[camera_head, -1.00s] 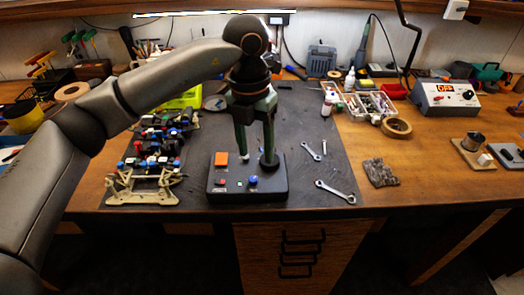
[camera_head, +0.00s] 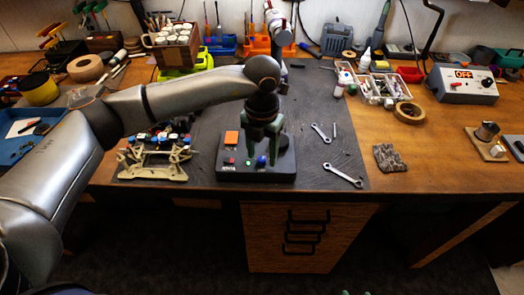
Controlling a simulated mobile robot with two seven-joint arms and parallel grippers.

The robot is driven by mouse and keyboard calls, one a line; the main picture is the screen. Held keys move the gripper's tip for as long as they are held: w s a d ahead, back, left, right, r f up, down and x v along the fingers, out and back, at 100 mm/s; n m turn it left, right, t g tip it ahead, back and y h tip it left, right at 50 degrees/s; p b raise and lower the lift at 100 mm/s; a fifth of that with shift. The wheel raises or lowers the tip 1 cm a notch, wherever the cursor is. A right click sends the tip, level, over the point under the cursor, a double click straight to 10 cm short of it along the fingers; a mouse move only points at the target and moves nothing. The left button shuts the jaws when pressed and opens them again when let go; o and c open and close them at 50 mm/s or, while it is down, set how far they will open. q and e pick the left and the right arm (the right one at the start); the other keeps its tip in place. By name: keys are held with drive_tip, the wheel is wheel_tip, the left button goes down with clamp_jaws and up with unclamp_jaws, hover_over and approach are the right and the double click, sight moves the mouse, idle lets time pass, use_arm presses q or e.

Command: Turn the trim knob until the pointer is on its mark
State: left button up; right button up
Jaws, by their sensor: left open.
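A black control box (camera_head: 228,177) sits near the front edge of the dark work mat. On its top are an orange square (camera_head: 231,138), small red and green spots, and a blue knob (camera_head: 261,161), which I take to be the trim knob. My left gripper (camera_head: 262,158) points down over the box, open, with its green fingers on either side of the blue knob. I cannot tell whether they touch it. The pointer and its mark are too small to make out. A dark round part behind the right finger is partly hidden.
A pale car chassis (camera_head: 153,164) lies left of the box. Two wrenches, one being the front wrench (camera_head: 343,175), lie to the right on the mat (camera_head: 310,160). A tape roll (camera_head: 408,112) and a power supply with an "OFF" display (camera_head: 462,84) stand farther right.

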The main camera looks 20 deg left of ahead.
use_arm(q)
drive_tip(key=shift+f, duration=0.3)
clamp_jaws()
idle(0.3)
